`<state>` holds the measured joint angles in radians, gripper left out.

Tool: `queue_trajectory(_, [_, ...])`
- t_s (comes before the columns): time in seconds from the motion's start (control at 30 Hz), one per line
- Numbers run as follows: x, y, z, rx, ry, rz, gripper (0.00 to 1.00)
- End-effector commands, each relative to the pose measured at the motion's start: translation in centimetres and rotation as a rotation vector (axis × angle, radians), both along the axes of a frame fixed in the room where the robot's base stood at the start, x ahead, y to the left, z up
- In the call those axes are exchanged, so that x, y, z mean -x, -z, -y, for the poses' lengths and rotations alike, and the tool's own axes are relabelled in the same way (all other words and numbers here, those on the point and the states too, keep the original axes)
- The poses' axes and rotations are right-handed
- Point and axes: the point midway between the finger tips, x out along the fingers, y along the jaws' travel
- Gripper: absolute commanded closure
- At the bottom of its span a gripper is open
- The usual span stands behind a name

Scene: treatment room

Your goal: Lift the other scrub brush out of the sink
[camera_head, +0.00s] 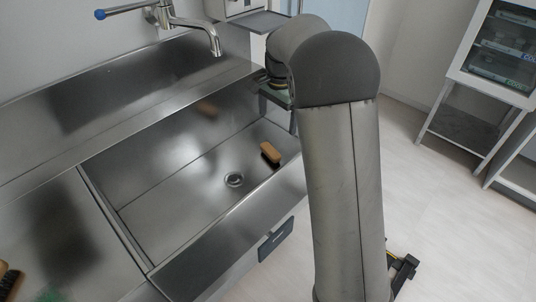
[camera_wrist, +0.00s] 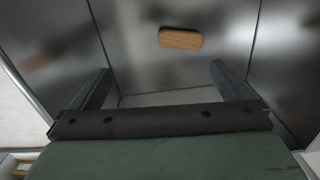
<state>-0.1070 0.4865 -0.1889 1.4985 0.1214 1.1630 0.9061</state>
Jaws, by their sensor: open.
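A scrub brush (camera_head: 270,153) with a tan wooden back lies in the steel sink (camera_head: 160,190), near the right wall and beyond the drain. It also shows in the wrist view (camera_wrist: 181,39), tan side up, ahead of the fingers and apart from them. My gripper (camera_wrist: 161,69) is open, with nothing between its two dark fingers. In the head view my arm hides most of the gripper. Another brush (camera_head: 9,280) with dark bristles is on the counter at the left edge, partly cut off.
The tap (camera_head: 190,25) reaches over the back of the sink. The round drain (camera_head: 233,180) is in the basin floor. The sink's raised front rim (camera_head: 215,245) and side walls bound the basin. A glass-fronted cabinet (camera_head: 505,50) stands far right.

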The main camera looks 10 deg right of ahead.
Motion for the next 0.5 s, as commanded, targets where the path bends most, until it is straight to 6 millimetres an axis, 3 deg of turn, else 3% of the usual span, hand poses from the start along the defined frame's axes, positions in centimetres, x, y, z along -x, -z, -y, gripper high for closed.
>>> queue_trajectory(0.03, [-1.7,2.7,-0.2,0.007,0.043,-0.006,0.00])
queue_trajectory(0.2, [-4.6,5.2,-0.3,0.021,0.146,-0.008,0.00])
queue_trajectory(0.5, [-4.9,9.9,-0.3,0.024,0.164,-0.010,0.00])
